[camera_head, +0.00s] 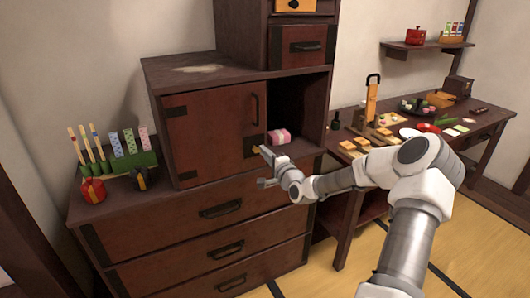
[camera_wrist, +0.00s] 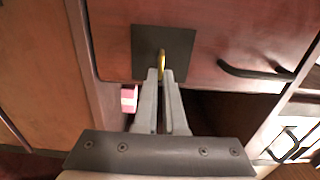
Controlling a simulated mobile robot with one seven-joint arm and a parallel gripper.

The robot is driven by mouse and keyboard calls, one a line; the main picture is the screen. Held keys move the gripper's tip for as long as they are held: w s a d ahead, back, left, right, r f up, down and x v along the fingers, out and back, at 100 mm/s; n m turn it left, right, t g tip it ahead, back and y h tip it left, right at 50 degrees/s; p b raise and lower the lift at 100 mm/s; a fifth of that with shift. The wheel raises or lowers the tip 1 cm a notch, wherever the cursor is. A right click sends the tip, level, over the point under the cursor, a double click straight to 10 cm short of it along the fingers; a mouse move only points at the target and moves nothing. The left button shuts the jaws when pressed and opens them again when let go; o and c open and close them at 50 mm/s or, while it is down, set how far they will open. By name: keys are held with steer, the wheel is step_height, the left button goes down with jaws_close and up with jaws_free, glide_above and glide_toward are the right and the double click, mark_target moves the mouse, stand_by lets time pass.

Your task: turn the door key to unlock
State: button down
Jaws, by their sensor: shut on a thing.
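The reddish-brown cabinet door (camera_head: 205,134) has a dark lock plate (camera_head: 250,146) at its lower right. In the wrist view the same lock plate (camera_wrist: 180,50) is close ahead, with the yellow, brass-like key (camera_wrist: 161,60) standing at it. My gripper (camera_wrist: 160,74) is shut on the key, its two grey fingers on either side. The key's far end and its hold in the lock are hidden. In the head view my gripper (camera_head: 262,155) is at the lock plate. The door's dark handle (camera_head: 255,109) is above it, and the door looks closed.
An open cubby right of the door holds a pink-and-white bundle (camera_head: 280,136). Drawers (camera_head: 222,210) lie below. A green rack (camera_head: 130,165) and a red item (camera_head: 93,190) stand left on the chest. A table (camera_head: 345,126) with food is to the right.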

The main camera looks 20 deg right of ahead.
stand_by(0.4)
steer(key=c, duration=1)
jaws_free()
steer(key=s+p, duration=0.2)
steer(key=s, duration=1.5)
steer(key=shift+s+d, duration=0.2)
steer(key=shift+d, duration=0.05)
steer(key=shift+w, duration=0.1)
